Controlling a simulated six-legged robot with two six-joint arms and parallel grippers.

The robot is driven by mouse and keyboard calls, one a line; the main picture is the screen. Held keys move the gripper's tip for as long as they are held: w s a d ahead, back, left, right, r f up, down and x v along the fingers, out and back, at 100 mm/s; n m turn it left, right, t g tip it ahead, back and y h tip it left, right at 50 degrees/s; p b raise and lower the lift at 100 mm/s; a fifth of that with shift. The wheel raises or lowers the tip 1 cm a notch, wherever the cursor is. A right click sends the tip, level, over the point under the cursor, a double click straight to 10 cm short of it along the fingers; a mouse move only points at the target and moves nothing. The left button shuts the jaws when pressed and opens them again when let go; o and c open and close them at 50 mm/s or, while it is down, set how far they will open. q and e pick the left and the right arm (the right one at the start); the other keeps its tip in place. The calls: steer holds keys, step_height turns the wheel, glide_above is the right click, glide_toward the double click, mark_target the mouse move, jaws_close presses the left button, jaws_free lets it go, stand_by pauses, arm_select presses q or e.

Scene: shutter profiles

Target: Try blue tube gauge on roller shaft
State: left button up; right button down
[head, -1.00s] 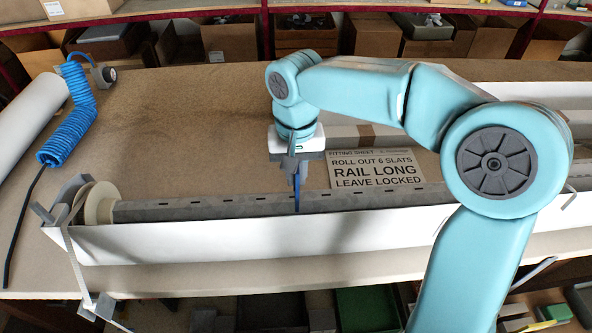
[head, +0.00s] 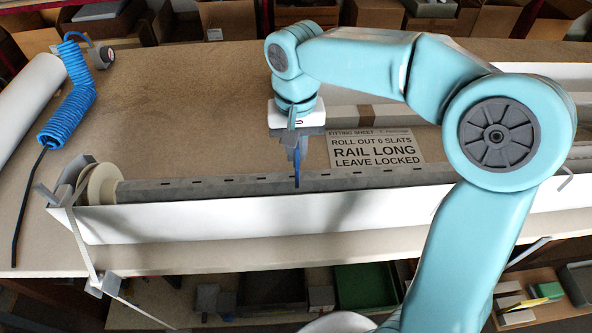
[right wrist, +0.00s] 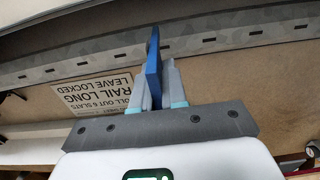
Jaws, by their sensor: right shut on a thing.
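My right gripper (head: 296,152) points down over the bench and is shut on the blue tube gauge (head: 297,174), a narrow blue piece. The gauge also shows in the right wrist view (right wrist: 154,62), edge-on between the fingers. The grey slotted roller shaft (head: 230,186) lies lengthwise in a long white housing (head: 240,222). In the head view the gauge's lower tip overlaps the shaft; I cannot tell whether it touches or sits around it. The shaft also crosses the top of the right wrist view (right wrist: 230,42). My left gripper is not in view.
A cream pulley (head: 103,185) and a hanging strap (head: 85,245) are at the housing's left end. A fitting sheet (head: 375,149) lies behind the shaft. A blue coiled hose (head: 68,110) lies at the left. The bench (head: 190,110) behind the shaft is mostly clear.

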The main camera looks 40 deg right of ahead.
steer(key=shift+r+p, duration=1.85)
steer(key=shift+r, duration=0.55)
